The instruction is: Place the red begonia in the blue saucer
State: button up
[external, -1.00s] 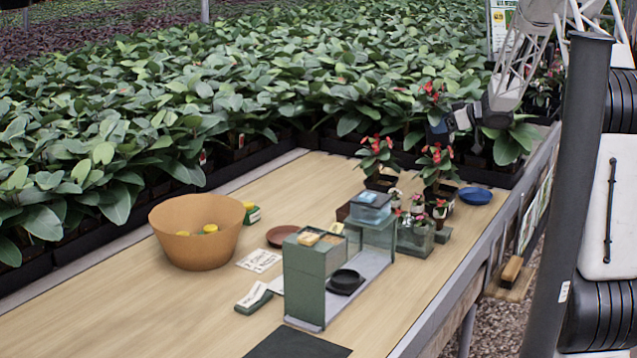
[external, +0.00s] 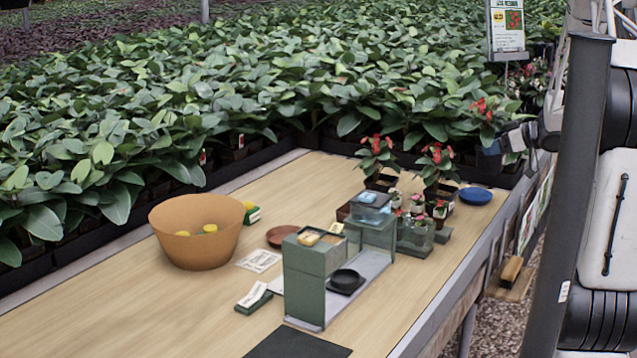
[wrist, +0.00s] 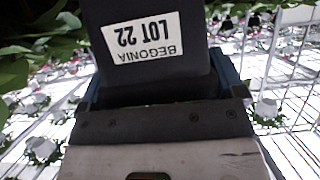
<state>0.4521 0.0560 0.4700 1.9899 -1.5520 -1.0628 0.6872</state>
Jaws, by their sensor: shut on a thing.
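My gripper (external: 494,148) is shut on the red begonia (external: 481,106) and holds it in the air near the back right corner of the table. In the wrist view its dark pot (wrist: 150,75) fills the top middle, with a label reading "BEGONIA LOT 22" upside down. The blue fingers (wrist: 165,92) grip the pot's sides. The blue saucer (external: 475,196) lies flat and empty on the table at the back right, below and slightly left of the gripper in the external view.
Two potted red-flowered plants (external: 376,157) (external: 437,167) stand left of the saucer. An orange bowl (external: 193,240) stands left. Dense foliage borders the back.

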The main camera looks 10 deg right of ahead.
aim_at(496, 174)
jog(key=shift+s+d, duration=0.1)
jog(key=shift+s, duration=0.65)
jog(key=shift+s+d+f, duration=0.1)
jog(key=shift+s+f, duration=0.05)
jog(key=shift+s, duration=0.1)
notch_tip(496, 174, down, 8)
jog(key=shift+w+f, duration=0.1)
jog(key=w+d, duration=0.1)
jog(key=w, duration=0.6)
jog(key=w+d+f, duration=0.1)
jog(key=w+d, duration=0.1)
jog(key=w, duration=0.6)
jog(key=shift+w+d+f, duration=0.2)
jog(key=shift+w+d, duration=0.05)
jog(key=shift+d, duration=0.05)
jog(key=shift+f, duration=1.75)
jog(key=shift+f, duration=0.35)
